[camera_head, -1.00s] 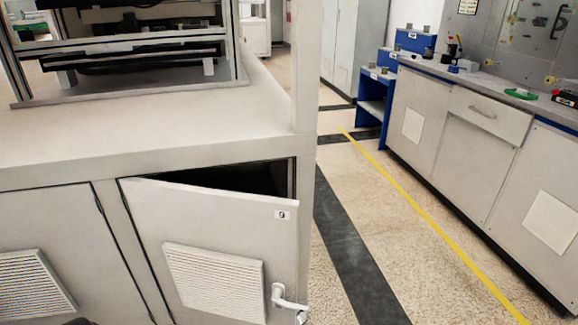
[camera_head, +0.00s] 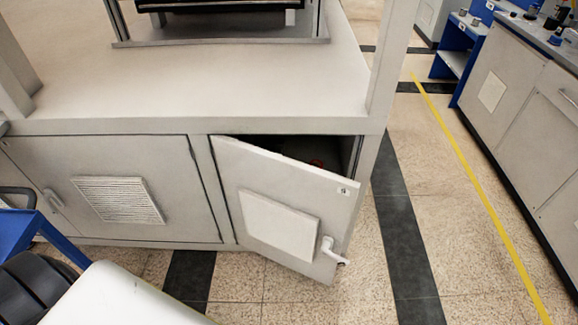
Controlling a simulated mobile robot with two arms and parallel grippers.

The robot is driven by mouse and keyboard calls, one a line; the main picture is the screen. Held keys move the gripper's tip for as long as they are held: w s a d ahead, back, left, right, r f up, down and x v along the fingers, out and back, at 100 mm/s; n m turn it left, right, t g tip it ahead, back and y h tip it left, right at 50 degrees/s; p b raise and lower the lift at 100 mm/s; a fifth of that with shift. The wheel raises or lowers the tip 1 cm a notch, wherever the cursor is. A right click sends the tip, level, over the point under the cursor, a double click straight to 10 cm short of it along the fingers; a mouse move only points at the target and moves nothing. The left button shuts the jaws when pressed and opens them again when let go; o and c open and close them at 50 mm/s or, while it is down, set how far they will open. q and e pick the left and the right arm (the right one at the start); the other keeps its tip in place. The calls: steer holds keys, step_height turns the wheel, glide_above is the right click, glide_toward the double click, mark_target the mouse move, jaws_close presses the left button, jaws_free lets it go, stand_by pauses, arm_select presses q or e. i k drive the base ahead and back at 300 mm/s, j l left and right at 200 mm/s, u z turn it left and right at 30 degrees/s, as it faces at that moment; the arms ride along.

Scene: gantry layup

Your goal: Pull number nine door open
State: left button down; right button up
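The number nine door (camera_head: 285,190) is a light grey cabinet door with a small "9" label near its upper right corner. It stands partly open, swung outward from hinges on its left edge. A white lever handle (camera_head: 327,248) sits near its lower right edge. A dark gap shows above the door, with a small orange-red thing (camera_head: 316,163) inside; the rest of the interior is hidden. Neither of my grippers is in view, and nothing visible touches the handle.
A closed vented door (camera_head: 120,200) is left of door nine. A blue piece with a black handle (camera_head: 38,232) stands at the left edge. The speckled floor (camera_head: 300,300) before the door looks free. A grey workbench (camera_head: 510,105) stands to the right, beyond a yellow floor line (camera_head: 465,175).

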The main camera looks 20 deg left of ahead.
mark_target(283, 210)
steer(key=i+l+u, duration=0.2)
steer(key=u, duration=0.25)
steer(key=i+l+u, duration=0.2)
steer(key=u, duration=0.25)
steer(key=i+l+u, duration=0.1)
steer(key=l+u, duration=0.35)
steer(key=i+l+u, duration=0.1)
steer(key=l+u, duration=0.2)
steer(key=u, duration=0.2)
steer(key=l+u, duration=0.45)
steer(key=j, duration=0.1)
